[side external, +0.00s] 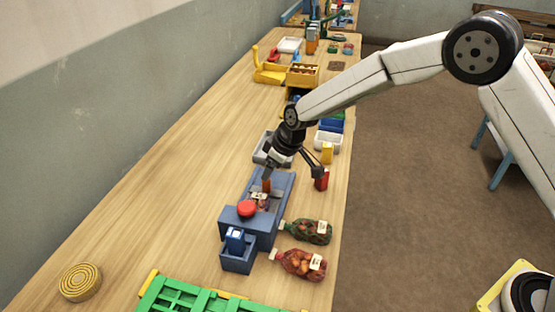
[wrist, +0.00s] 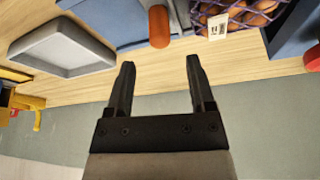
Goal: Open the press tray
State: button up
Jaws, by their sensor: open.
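The blue press (side external: 236,220) stands on the bench with a red knob (side external: 247,209) on its near end. Its blue tray (side external: 284,187) holds a netted sack of brown round items (side external: 258,198), which also shows in the wrist view (wrist: 250,12). An orange-red upright handle (side external: 267,186) stands at the tray. In the wrist view the handle (wrist: 159,27) lies just beyond my fingertips, roughly between their lines. My gripper (wrist: 160,62) is open and empty, with bare space between its fingers. In the side view it (side external: 269,170) is close above the handle; contact cannot be told.
Two filled net sacks (side external: 308,231) (side external: 302,264) lie right of the press. A blue box (side external: 238,254) adjoins its near end. A grey tray (wrist: 62,45) stands beyond the press. A green crate (side external: 205,297) is in front. The bench to the left is largely clear.

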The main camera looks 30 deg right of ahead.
jog(key=shift+x, duration=2.6)
grip_shut()
